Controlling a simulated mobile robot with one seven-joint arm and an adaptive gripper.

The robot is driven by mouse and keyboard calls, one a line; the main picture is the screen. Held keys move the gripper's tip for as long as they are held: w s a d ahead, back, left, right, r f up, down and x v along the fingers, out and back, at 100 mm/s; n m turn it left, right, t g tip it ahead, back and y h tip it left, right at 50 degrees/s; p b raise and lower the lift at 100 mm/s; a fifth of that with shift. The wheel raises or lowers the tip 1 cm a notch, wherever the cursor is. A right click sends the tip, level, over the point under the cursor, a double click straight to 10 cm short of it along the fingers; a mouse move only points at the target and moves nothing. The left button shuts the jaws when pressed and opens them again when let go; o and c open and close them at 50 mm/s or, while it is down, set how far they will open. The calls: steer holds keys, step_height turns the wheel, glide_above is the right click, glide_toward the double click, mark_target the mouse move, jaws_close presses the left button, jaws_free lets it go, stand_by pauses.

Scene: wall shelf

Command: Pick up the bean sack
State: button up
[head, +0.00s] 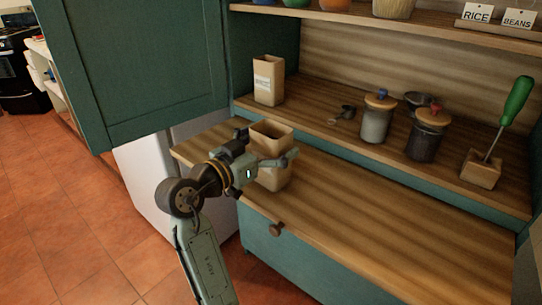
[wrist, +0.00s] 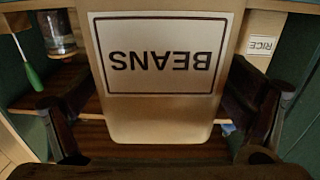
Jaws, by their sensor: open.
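The bean sack (head: 271,131) is a tan, open-topped paper bag standing upright on the wooden counter, near its left front part. In the wrist view the bean sack (wrist: 158,112) fills the middle, with its BEANS label upside down. My gripper (head: 264,147) is open, with one finger on each side of the sack. In the wrist view a gap shows between the sack and each finger of my gripper (wrist: 165,108). The sack's lower front is partly hidden by my gripper in the head view.
A rice sack (head: 268,80) stands behind on the raised ledge. Two lidded jars (head: 376,121) (head: 426,137), a small dark scoop (head: 343,114) and a green-handled tool in a wooden block (head: 481,170) are to the right. A green cabinet door (head: 135,65) stands at left. The counter's right part (head: 400,230) is clear.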

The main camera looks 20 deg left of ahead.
steer(key=shift+c, duration=0.4)
steer(key=c, duration=1.6)
steer(key=shift+o, duration=0.2)
steer(key=shift+r, duration=0.1)
